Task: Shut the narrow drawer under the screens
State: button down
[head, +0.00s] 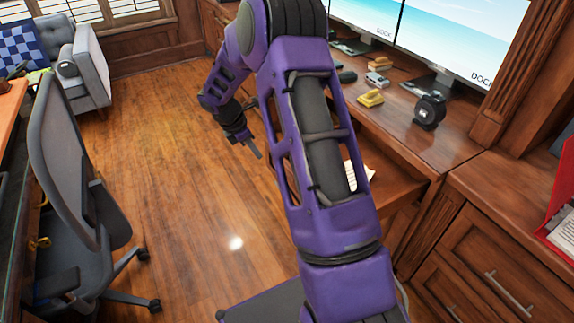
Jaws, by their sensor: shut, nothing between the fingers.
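The narrow drawer (398,187) sticks out open from under the wooden desk, below the screens (465,45). My gripper (257,153) is shut and empty, pointing down over the open floor. It is to the left of the drawer in the picture, with no contact visible.
On the desk (450,145) stand a black tape dispenser (429,111), a yellow stapler (371,98) and other small items. A lower cabinet (490,260) is at right. A grey office chair (75,190) stands at left. The wood floor (180,170) between is clear.

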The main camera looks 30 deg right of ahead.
jog(key=x, duration=0.3)
jog(key=d+b+x, duration=0.1)
jog(key=x, duration=0.3)
jog(key=d+r+b+x, duration=0.1)
jog(key=x, duration=0.3)
jog(key=shift+s+d+f, duration=0.25)
jog(key=shift+s+f, duration=0.05)
jog(key=shift+d, duration=0.5)
